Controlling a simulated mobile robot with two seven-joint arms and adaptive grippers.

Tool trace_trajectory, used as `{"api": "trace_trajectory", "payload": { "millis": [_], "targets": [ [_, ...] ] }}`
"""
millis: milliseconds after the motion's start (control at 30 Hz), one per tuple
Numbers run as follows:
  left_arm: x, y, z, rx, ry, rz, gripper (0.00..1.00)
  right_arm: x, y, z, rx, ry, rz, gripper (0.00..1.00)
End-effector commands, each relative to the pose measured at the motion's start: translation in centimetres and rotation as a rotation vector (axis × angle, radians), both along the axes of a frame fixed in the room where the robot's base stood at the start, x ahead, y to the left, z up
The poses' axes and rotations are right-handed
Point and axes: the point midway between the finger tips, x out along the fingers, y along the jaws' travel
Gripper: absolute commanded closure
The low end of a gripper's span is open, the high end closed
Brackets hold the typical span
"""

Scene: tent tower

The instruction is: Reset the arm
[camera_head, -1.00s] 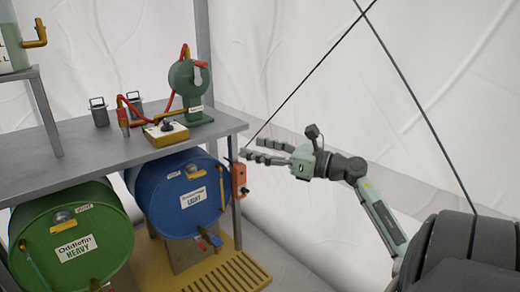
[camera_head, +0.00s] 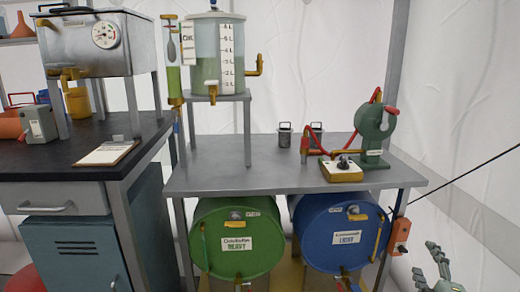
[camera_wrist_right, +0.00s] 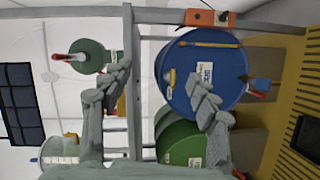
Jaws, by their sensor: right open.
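My right gripper (camera_head: 436,270) is at the lower right edge of the head view, below and right of the grey metal table (camera_head: 240,165). Its fingers are spread and nothing is between them. In the right wrist view the fingers of my right gripper (camera_wrist_right: 160,100) stand wide apart, with the table frame and drums beyond them. An orange switch box (camera_head: 400,235) hangs at the table's right leg, left of the gripper and apart from it. My left gripper is in neither view.
A blue drum (camera_head: 325,240) and a green drum (camera_head: 225,250) lie under the table. A green hand-cranked device (camera_head: 372,130) and a yellow-and-white box (camera_head: 340,172) stand on top. A dark bench (camera_head: 60,160) is at left. A cable (camera_head: 460,178) runs to the right.

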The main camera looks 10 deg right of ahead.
Motion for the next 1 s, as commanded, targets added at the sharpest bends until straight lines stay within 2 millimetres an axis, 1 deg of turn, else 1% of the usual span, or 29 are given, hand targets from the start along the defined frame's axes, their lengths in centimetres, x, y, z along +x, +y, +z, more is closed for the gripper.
{"api": "trace_trajectory", "payload": {
  "millis": [33, 67, 100, 167, 200, 267, 300, 367, 400, 500, 600, 733, 1000],
  "targets": [
    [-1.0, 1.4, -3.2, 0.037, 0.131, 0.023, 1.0, -1.2, 1.4, -3.3, 0.167, 0.058, -0.056, 0.4],
    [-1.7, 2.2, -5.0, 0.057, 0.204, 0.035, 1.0, -2.0, 2.2, -5.3, 0.259, 0.093, -0.091, 0.4],
    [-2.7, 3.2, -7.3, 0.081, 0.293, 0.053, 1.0, -3.1, 3.5, -7.9, 0.369, 0.142, -0.138, 0.4],
    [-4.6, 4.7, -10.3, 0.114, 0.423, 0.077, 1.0, -5.0, 5.8, -11.5, 0.521, 0.22, -0.204, 0.4],
    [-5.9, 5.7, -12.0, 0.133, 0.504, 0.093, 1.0, -6.4, 7.4, -13.6, 0.613, 0.275, -0.247, 0.4],
    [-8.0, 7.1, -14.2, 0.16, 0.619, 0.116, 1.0, -8.7, 10.2, -16.4, 0.737, 0.359, -0.309, 0.4],
    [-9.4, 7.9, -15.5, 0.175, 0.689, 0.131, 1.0, -10.2, 12.0, -18.0, 0.808, 0.414, -0.348, 0.4],
    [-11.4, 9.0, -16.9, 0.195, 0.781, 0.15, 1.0, -12.4, 14.5, -19.8, 0.896, 0.493, -0.402, 0.4],
    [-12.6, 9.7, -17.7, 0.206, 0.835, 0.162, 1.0, -13.7, 16.1, -20.8, 0.946, 0.541, -0.432, 0.4],
    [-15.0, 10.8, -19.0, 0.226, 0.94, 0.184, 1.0, -16.4, 19.2, -22.3, 1.032, 0.637, -0.492, 0.4],
    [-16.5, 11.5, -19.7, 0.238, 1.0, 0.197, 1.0, -18.0, 21.1, -23.0, 1.078, 0.696, -0.527, 0.4],
    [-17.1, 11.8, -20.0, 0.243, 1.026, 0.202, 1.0, -18.8, 21.8, -23.3, 1.095, 0.722, -0.543, 0.4],
    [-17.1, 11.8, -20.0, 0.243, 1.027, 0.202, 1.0, -18.8, 21.8, -23.4, 1.096, 0.723, -0.544, 0.4]
  ]
}}
